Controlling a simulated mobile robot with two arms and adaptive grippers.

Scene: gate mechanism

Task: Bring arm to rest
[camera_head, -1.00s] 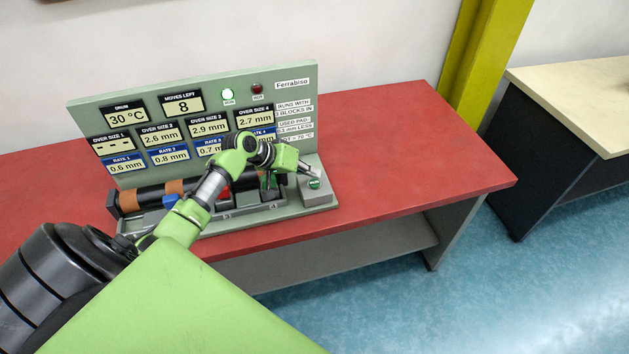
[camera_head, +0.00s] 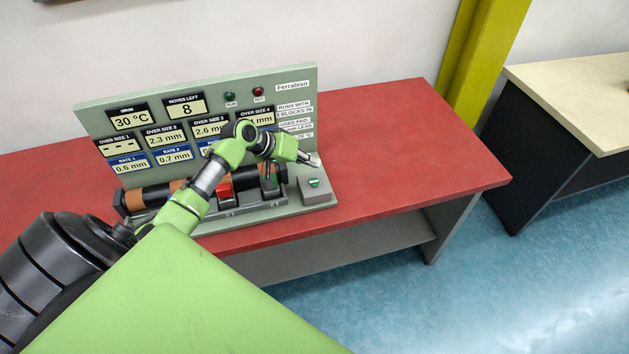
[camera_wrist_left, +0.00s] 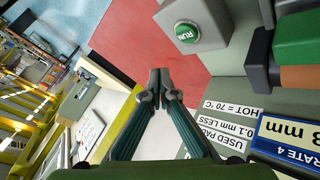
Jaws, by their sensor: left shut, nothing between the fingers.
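My left arm (camera_head: 205,185) reaches in from the left over the gate machine. My left gripper (camera_head: 311,161) is shut and empty, above and just behind the grey box with the green RUN button (camera_head: 314,183). In the left wrist view the fingertips (camera_wrist_left: 158,82) meet, and the RUN button (camera_wrist_left: 187,32) is apart from them. The machine's panel (camera_head: 215,88) shows 30 °C and moves left 8. Both lamps beside it look dark green and dull red. My arm hides part of the panel and drum (camera_head: 158,195). My right gripper is not in view.
The machine stands on a red table (camera_head: 400,150) with a lower shelf. A red block (camera_head: 225,190) and a dark block sit at the drum. The table right of the machine is clear. A yellow post (camera_head: 485,55) and another table (camera_head: 585,85) stand to the right.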

